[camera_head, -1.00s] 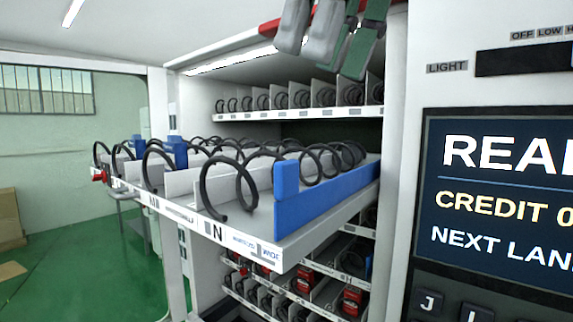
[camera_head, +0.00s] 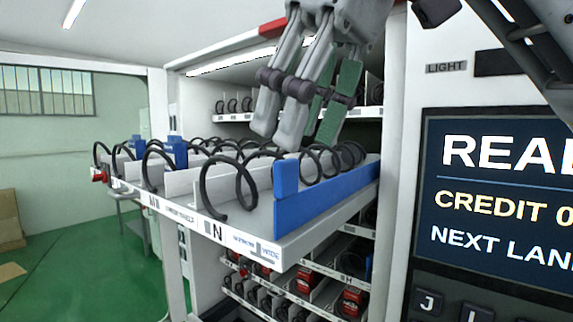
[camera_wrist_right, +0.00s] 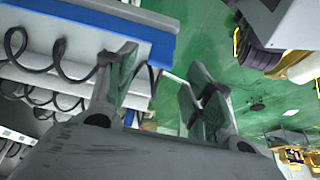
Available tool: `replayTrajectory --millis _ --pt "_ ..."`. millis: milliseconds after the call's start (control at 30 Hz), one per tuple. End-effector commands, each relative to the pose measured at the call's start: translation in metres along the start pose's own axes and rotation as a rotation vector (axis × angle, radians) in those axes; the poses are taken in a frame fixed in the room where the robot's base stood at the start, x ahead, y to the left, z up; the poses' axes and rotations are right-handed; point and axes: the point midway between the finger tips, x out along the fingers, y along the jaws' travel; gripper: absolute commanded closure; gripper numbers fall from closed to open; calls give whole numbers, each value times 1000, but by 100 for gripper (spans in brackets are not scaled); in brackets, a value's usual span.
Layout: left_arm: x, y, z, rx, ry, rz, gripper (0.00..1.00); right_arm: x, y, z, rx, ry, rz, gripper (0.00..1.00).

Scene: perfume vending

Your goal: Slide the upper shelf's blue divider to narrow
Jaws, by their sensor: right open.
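The blue divider (camera_head: 330,195) stands along the right side of the pulled-out shelf (camera_head: 282,255), with a taller blue end (camera_head: 286,181) at the front. Labels, one with the letter N and one that seems to read WIDE, are on the shelf's front edge. My right gripper (camera_head: 303,140) is open and empty, pointing down just above the divider and the coils, apart from it as far as I can tell. In the right wrist view, the blue divider (camera_wrist_right: 105,25) runs beside the fingers (camera_wrist_right: 160,85). My left gripper is not in view.
Black spiral coils (camera_head: 228,184) fill the lanes left of the divider. A fixed shelf (camera_head: 232,117) with more coils is behind and above, and red-item shelves lie below. The cabinet's display panel (camera_head: 500,200) stands at the right.

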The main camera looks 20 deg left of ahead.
Motion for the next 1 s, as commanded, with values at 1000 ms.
replayTrajectory --millis 1000 --pt "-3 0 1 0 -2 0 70 54 0 0 0 0 0 64"
